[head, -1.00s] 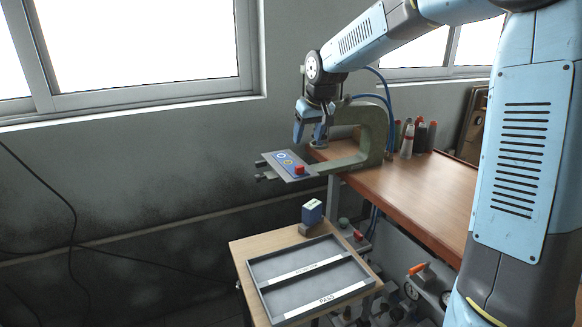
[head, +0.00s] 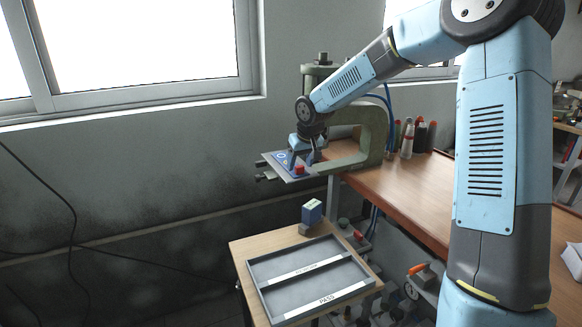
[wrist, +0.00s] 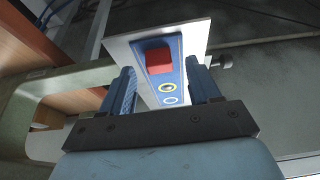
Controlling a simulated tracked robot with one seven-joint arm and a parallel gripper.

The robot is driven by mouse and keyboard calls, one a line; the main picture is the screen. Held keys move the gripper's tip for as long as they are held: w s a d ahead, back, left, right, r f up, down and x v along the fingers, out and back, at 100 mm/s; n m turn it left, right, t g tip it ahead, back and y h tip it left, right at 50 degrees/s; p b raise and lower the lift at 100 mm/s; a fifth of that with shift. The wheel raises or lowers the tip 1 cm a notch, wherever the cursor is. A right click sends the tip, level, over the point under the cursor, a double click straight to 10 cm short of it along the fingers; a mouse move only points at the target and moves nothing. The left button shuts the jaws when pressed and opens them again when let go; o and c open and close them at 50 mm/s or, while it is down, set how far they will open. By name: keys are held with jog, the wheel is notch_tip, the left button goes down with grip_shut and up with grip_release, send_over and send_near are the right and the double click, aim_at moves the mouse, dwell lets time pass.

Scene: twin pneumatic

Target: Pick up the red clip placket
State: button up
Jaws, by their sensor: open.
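The red clip (head: 299,169) is a small red block on a blue strip marked with rings, on a flat metal plate (head: 297,178) at the front of the press. In the wrist view the red clip (wrist: 159,61) lies ahead between my fingertips, and the blue strip (wrist: 170,83) runs back from it toward my palm. My gripper (head: 303,160) is open and low over the plate, with one finger on each side of the strip in the wrist view (wrist: 158,76). I cannot tell whether the fingers touch the plate. Nothing is held.
The green C-shaped press frame (head: 375,135) stands close behind my gripper on the wooden bench (head: 420,185). Several bottles (head: 407,140) stand farther right. Below is a small table with a two-compartment grey tray (head: 252,270) and a blue box (head: 312,211).

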jog(key=shift+w+a+f, duration=0.1)
jog(key=shift+w+f, duration=0.05)
jog(key=shift+f, duration=0.3)
jog(key=shift+c, duration=0.3)
jog(key=c, duration=1.1)
